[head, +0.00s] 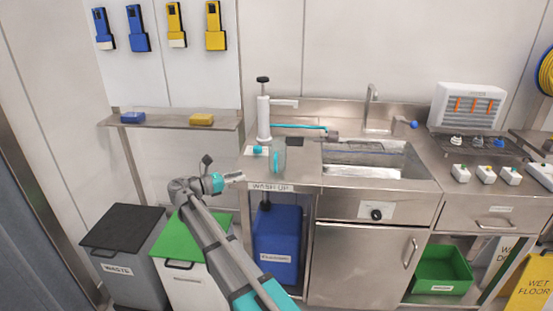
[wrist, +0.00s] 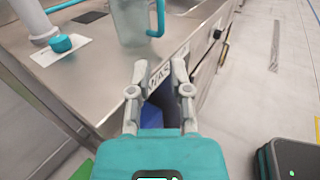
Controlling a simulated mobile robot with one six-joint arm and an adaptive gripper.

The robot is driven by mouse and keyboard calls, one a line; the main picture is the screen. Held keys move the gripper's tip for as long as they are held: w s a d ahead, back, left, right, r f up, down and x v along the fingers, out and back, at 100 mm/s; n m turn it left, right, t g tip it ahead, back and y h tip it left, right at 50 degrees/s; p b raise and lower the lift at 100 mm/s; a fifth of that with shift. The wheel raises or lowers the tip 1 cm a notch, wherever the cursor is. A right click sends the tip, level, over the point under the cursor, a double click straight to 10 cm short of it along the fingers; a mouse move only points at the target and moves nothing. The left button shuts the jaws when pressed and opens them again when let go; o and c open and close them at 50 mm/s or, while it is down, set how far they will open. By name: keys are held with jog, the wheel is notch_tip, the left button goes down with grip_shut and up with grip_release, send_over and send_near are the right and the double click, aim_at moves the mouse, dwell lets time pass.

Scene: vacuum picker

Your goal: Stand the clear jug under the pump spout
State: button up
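The clear jug (head: 279,158) with a teal handle stands upright on the steel counter near its front edge, in front of the pump. It also shows at the top of the wrist view (wrist: 131,22), its top cut off. The white hand pump (head: 263,120) stands behind it to the left, its spout (head: 285,103) pointing right. The jug is nearer the front than the spout. My gripper (head: 240,177) is in front of the counter, left of and below the jug. In the wrist view my gripper (wrist: 159,68) has its fingers apart, empty, short of the jug.
A dark square (head: 295,143) lies on the counter behind the jug. A teal-handled tool (head: 300,127) lies near the pump. The sink (head: 360,158) is to the right. Grey and green-lidded bins (head: 200,243) stand at the lower left; a blue container (head: 278,245) sits below the counter.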

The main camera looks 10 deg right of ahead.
send_near(276, 171)
jog(key=w+d+r, duration=0.2)
jog(key=d, duration=0.3)
jog(key=shift+a+f, duration=0.15)
jog(key=shift+a, duration=0.05)
dwell(0.3)
jog(key=shift+x, duration=2.6)
jog(key=shift+c, duration=0.3)
grip_shut()
